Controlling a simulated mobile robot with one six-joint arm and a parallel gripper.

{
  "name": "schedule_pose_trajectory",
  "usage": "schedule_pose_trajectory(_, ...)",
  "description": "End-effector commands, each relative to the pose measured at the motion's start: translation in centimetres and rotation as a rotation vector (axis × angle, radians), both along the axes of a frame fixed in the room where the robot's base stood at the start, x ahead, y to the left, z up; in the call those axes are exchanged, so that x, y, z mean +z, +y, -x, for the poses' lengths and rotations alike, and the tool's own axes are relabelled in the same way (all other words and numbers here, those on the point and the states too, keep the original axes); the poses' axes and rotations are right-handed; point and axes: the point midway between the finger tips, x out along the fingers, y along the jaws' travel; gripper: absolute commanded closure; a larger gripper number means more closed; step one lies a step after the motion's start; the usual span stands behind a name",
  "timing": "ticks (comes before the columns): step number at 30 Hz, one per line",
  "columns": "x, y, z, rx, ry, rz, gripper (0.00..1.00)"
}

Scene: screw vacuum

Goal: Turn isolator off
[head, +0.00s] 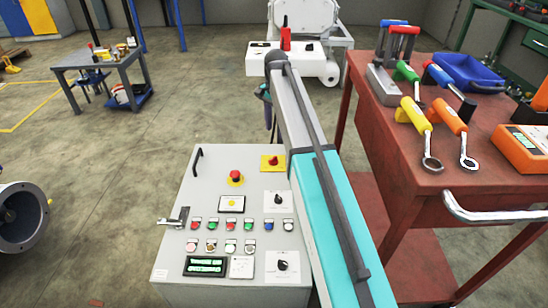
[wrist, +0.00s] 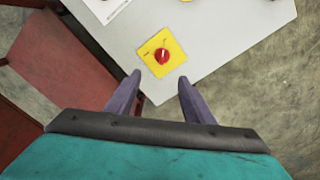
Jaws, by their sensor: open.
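The isolator is a red rotary knob on a yellow square plate (head: 271,163), at the upper right of the grey control panel (head: 185,262). The wrist view shows its red knob (wrist: 163,56) with a light pointer mark and small printing on the plate. My gripper (wrist: 160,80) is open and empty, its two purple fingers spread. In the wrist view the plate lies just beyond the fingertips, in line with the gap. In the head view my gripper (head: 268,118) hangs beyond the panel's far edge, partly hidden by my arm.
The panel also carries a red emergency button (head: 235,176), black rotary switches (head: 279,201), several push buttons and a green display (head: 205,266). A red tool cart (head: 385,205) with tools stands close to my arm's right. Open floor lies to the left.

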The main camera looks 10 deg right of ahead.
Motion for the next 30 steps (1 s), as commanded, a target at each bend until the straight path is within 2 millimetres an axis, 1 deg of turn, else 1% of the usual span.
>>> schedule_pose_trajectory(8, -0.2, 1.0, 0.0, 0.013, 0.0, 0.0, 0.52)
schedule_pose_trajectory(14, -1.5, 1.3, 0.1, 0.016, 0.001, 0.0, 0.52)
schedule_pose_trajectory(20, -4.0, 1.3, 0.1, 0.016, 0.001, 0.0, 0.52)
schedule_pose_trajectory(30, -8.9, 1.4, 0.1, 0.017, 0.001, 0.0, 0.52)
